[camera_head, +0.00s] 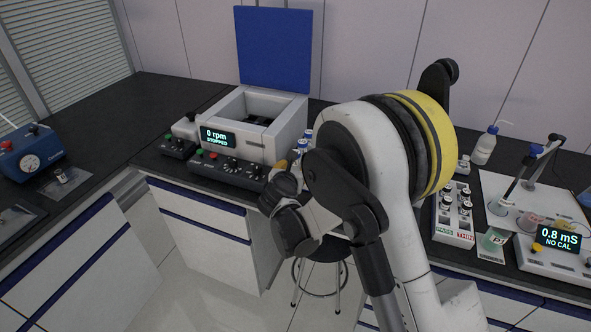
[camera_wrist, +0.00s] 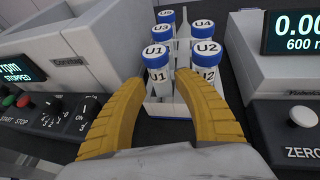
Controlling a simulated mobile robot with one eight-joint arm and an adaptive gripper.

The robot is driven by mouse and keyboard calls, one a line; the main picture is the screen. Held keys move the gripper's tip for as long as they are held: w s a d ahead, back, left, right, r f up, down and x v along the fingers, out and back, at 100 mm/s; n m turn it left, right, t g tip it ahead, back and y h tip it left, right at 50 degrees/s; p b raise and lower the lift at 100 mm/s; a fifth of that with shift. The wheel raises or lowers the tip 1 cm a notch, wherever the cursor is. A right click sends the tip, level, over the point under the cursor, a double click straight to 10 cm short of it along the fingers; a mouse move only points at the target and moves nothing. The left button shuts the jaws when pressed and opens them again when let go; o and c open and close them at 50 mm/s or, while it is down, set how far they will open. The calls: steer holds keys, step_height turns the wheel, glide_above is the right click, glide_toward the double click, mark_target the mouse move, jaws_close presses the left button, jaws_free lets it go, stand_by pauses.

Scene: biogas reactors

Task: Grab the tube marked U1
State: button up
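The tube marked U1 (camera_wrist: 157,72) has a blue cap and stands upright at the near left of a white rack (camera_wrist: 160,107) in the wrist view. The tube marked U2 (camera_wrist: 206,60) stands to its right, with U3 (camera_wrist: 162,38) and U4 (camera_wrist: 202,34) behind. My gripper (camera_wrist: 158,82) is open, with yellow fingers reaching toward the rack on either side of the front tubes. I cannot tell whether the fingers touch any tube. In the head view my arm hides most of the rack, and blue caps (camera_head: 306,141) show beside it.
A centrifuge (camera_head: 262,125) with its blue lid raised stands left of the rack, with a control panel (camera_wrist: 50,118) in front. A stool (camera_head: 322,255) is under the bench.

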mark_target(295, 166)
steer(key=x, duration=0.3)
steer(key=shift+f+b, duration=0.15)
steer(key=shift+b, duration=0.2)
steer(key=shift+s, duration=0.1)
steer(key=shift+c, duration=0.4)
jaws_close()
